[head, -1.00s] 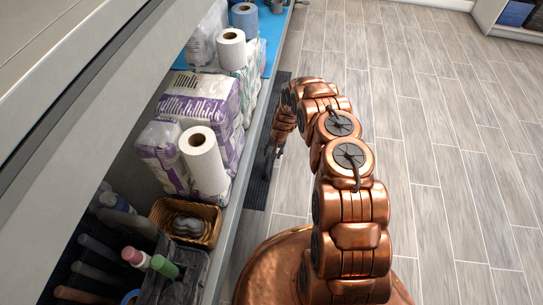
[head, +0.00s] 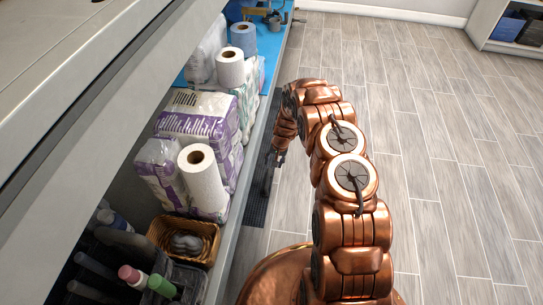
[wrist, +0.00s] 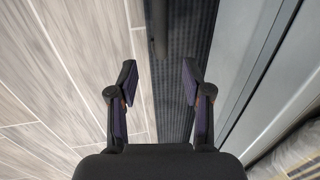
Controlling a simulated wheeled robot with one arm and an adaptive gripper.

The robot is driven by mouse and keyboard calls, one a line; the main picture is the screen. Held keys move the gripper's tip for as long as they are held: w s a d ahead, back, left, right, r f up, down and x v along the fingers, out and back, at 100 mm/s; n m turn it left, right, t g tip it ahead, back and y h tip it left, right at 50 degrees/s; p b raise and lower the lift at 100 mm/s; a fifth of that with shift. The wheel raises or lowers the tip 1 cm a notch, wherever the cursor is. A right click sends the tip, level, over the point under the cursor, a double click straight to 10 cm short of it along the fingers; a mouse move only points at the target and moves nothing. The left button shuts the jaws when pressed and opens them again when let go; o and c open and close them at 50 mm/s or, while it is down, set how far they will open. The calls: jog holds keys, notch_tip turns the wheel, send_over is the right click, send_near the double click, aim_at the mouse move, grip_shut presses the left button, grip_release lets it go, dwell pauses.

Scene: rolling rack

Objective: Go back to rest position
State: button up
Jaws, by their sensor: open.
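My gripper (wrist: 158,85) is open and empty in the wrist view, its two dark fingers spread apart over the floor and a dark ribbed mat strip (wrist: 183,60). In the head view my copper arm is bent, and my gripper (head: 270,170) hangs small and dark beside the shelf's front edge. Its fingertips are hard to make out there. It appears apart from the goods on the shelf.
The shelf (head: 228,255) at left holds paper rolls (head: 203,180), purple-white packs (head: 200,120), a wicker basket (head: 211,255) and a dark caddy with bottles (head: 160,286). Wood-look floor (head: 450,150) lies clear at right. Another shelf unit (head: 510,35) stands far right.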

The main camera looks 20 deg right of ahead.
jog(key=s+a+r+n+g+p, duration=0.15)
jog(key=s+r+p, duration=0.35)
jog(key=r, duration=1.2)
jog(key=s+a+r+n+p, duration=0.1)
jog(key=s+a+r+p, duration=0.45)
jog(key=r, duration=1.15)
jog(key=s+r+n+p, duration=0.1)
jog(key=s+r+p, duration=0.4)
jog(key=r, duration=1.2)
jog(key=s+a+r+n+h+p, duration=0.1)
jog(key=s+a+r+p, duration=0.1)
jog(key=s+r+p, duration=0.7)
jog(key=s+a+r+n+g+p, duration=0.1)
jog(key=s+r+p, duration=0.9)
jog(key=s+r, duration=1)
jog(key=shift+s+a+r+n+h, duration=0.45)
jog(key=shift+s+a, duration=0.2)
jog(key=shift+a, duration=0.25)
jog(key=shift+g, duration=0.25)
